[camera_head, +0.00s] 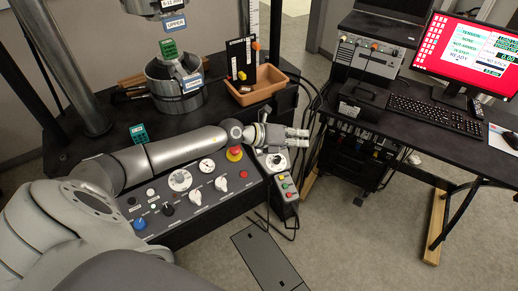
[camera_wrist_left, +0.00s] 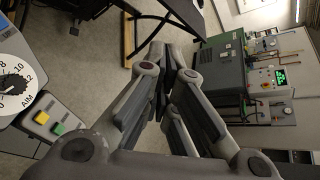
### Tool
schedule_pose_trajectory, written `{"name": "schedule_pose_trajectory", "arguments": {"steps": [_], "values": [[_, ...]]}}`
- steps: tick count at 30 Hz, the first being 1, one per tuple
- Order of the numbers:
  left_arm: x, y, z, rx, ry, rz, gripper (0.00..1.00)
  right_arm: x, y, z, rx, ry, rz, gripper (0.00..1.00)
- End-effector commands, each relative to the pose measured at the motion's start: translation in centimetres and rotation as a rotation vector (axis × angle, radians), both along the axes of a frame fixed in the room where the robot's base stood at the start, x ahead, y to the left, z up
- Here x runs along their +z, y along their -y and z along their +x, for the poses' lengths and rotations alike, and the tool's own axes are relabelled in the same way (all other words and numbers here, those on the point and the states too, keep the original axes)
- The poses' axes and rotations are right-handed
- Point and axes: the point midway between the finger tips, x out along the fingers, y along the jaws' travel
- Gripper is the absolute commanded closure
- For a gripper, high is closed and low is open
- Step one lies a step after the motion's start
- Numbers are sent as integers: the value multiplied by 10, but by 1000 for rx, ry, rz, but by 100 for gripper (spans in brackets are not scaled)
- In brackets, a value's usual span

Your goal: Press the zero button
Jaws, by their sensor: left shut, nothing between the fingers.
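My left gripper (camera_head: 297,138) is shut and empty. It points right, above the right end of the black control console (camera_head: 215,222). It also shows in the wrist view (camera_wrist_left: 172,65), with its fingers pointing away over the floor. I cannot read which button is the zero button. The console has a blue button (camera_head: 139,224), white knobs, round dials and a red mushroom button (camera_head: 234,153). A small grey pendant (camera_head: 286,188) with coloured buttons sits just below the gripper. In the wrist view, a yellow button (camera_wrist_left: 42,118) and a green button (camera_wrist_left: 58,128) show beside a dial (camera_wrist_left: 14,84). My right gripper is out of view.
A test frame with a round metal pot (camera_head: 178,92) and an orange tray (camera_head: 262,85) stands behind my left arm. At right, a desk holds a red-screened monitor (camera_head: 462,48), a keyboard (camera_head: 436,115) and a grey instrument box (camera_head: 366,58). Cables hang between console and desk.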

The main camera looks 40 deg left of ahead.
Motion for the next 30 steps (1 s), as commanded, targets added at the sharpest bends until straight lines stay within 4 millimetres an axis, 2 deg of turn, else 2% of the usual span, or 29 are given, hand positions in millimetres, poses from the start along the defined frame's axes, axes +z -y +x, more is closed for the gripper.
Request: {"name": "schedule_pose_trajectory", "arguments": {"steps": [1,3,6,9,13,23,30], "values": [[-5,-31,4,-26,-25,144,100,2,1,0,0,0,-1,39],[-15,-64,3,-48,-71,290,100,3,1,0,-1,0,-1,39],[-21,-98,1,-58,-120,421,100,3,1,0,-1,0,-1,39],[-24,-119,-1,-57,-150,491,100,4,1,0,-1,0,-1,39],[-25,-128,-3,-58,-164,522,100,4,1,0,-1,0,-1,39],[-27,-127,-2,-58,-164,520,100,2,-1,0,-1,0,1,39],[-50,-132,-1,-58,-164,520,100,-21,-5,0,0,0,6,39]]}}
